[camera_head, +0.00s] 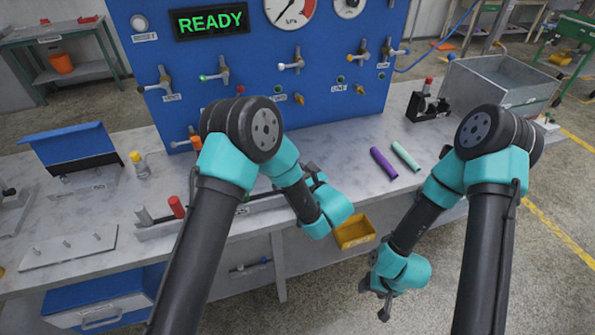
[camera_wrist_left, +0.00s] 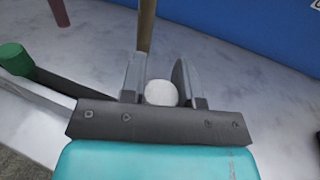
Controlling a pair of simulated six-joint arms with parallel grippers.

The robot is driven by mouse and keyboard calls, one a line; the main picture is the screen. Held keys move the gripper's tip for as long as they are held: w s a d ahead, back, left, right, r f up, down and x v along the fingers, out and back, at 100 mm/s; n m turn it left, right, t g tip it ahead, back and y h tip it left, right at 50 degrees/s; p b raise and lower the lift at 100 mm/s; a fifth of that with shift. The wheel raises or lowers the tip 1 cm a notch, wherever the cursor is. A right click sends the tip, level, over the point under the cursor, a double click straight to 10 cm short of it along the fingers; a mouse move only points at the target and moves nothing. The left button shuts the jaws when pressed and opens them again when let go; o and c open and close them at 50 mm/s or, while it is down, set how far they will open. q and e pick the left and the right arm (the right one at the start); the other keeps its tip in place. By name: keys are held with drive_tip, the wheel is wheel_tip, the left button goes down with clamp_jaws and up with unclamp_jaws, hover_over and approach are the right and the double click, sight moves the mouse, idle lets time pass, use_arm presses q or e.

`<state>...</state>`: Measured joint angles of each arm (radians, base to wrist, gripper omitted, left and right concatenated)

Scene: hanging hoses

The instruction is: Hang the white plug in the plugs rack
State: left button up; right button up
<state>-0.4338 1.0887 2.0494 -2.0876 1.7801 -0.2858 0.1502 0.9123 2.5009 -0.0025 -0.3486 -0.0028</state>
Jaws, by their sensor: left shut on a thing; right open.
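My left gripper (camera_head: 313,172) is over the front part of the bench, at the right end of a low grey rack (camera_head: 155,230). In the left wrist view its fingers (camera_wrist_left: 160,84) are shut on a white round thing, which looks like the white plug (camera_wrist_left: 160,94); the teal wrist mostly hides it in the head view. A red plug (camera_head: 177,207) and a grey plug (camera_head: 144,216) stand at the rack's left part. My right gripper (camera_head: 376,296) is open and empty, before the bench front.
A purple tube (camera_head: 383,163) and a mint tube (camera_head: 406,156) lie on the bench right of my left gripper. A yellow bin (camera_head: 354,232) is at the bench front. The blue panel (camera_head: 330,60) with valves rises behind. A metal bin (camera_head: 500,80) stands at right.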

use_arm(q)
drive_tip(key=shift+f, duration=1.25)
drive_tip(key=o, duration=1)
drive_tip(key=shift+c, duration=0.2)
drive_tip(key=shift+s+d, duration=0.1)
drive_tip(key=v, duration=0.7)
drive_tip(key=shift+s+d, duration=0.1)
drive_tip(key=shift+r, duration=0.1)
